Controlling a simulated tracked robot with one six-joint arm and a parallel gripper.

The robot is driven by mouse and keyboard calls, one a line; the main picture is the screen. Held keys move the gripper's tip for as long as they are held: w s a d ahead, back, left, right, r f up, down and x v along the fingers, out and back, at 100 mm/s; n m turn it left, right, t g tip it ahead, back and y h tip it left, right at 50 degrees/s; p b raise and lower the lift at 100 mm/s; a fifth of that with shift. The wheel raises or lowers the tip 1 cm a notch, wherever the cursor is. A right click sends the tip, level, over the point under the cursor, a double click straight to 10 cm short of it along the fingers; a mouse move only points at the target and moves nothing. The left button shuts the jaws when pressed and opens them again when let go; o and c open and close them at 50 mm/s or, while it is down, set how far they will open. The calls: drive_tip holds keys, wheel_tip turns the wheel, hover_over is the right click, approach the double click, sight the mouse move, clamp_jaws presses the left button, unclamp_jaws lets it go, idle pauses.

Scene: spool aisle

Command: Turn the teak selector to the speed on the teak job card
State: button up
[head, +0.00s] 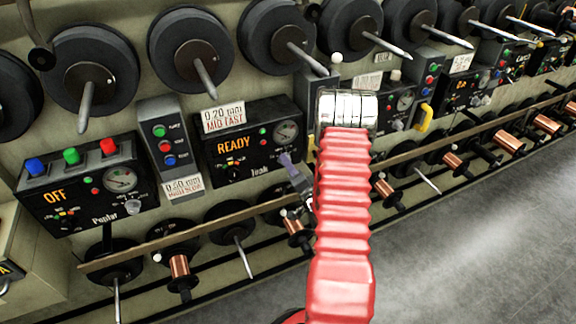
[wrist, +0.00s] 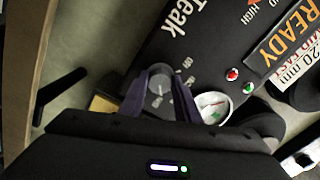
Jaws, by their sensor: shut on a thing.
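The teak panel (head: 212,158) is a black box with an orange READY display, and its name shows in the wrist view (wrist: 184,18). The teak job card (head: 222,118) at its top edge reads 0.20 mm MID FAST; part of it shows in the wrist view (wrist: 300,67). The teak selector (head: 236,171), a small dark dial with coloured marks, sits at the panel's lower left; its setting is too small to read. My gripper (head: 286,160) is at the panel's lower right corner. Its purple fingers (wrist: 160,98) are shut on a grey knob (wrist: 159,82) with small lettering beside it.
The poplar panel (head: 88,185) reads OFF, left of a grey button box (head: 163,140) with a second card (head: 183,187) beneath it. A round gauge (head: 286,132) is above my fingers. Large spools line the top; a rail (head: 200,232) runs below. Floor at right is clear.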

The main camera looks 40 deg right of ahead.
drive_tip(key=shift+s+f, duration=0.1)
drive_tip(key=shift+f, duration=0.1)
drive_tip(key=o, duration=1)
drive_tip(key=shift+r, duration=0.1)
drive_tip(key=shift+o, duration=0.2)
drive_tip(key=shift+s, duration=0.1)
drive_tip(key=v, duration=1.3)
drive_tip(key=shift+s+a, duration=0.15)
drive_tip(key=shift+s, duration=0.1)
